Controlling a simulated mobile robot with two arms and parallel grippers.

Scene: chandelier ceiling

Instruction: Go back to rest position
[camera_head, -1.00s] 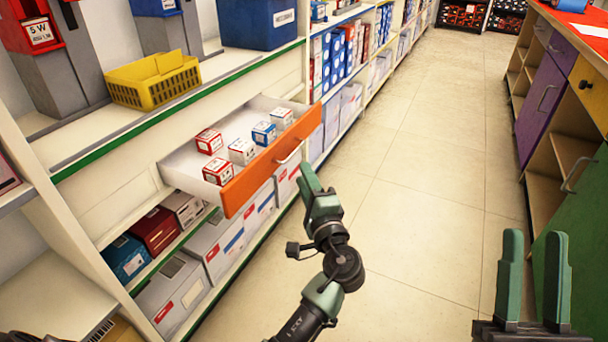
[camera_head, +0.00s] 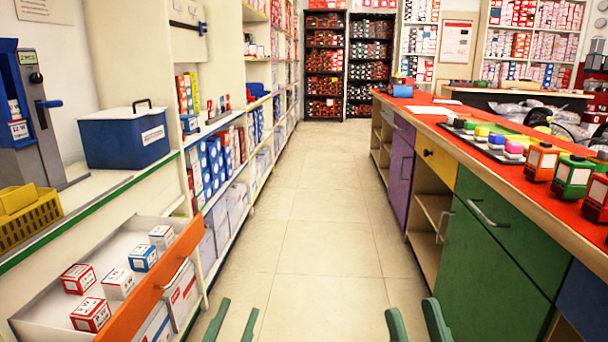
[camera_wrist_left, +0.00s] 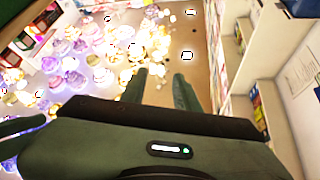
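My left gripper (camera_head: 231,318) shows at the bottom edge of the head view, its two green fingertips apart with nothing between them. The left wrist view also shows its fingers (camera_wrist_left: 160,90) spread and empty. My right gripper (camera_head: 415,320) is at the bottom edge further right, its fingertips apart and empty. Both grippers are over the aisle floor, clear of the furniture; their bases and the arms are out of the head view.
An open drawer with an orange front (camera_head: 150,288) at lower left holds several small boxes (camera_head: 118,283). A blue bin (camera_head: 122,136) and a yellow basket (camera_head: 28,212) stand on the shelf above. A red-topped counter (camera_head: 440,119) runs along the right. The aisle floor (camera_head: 315,220) ahead is clear.

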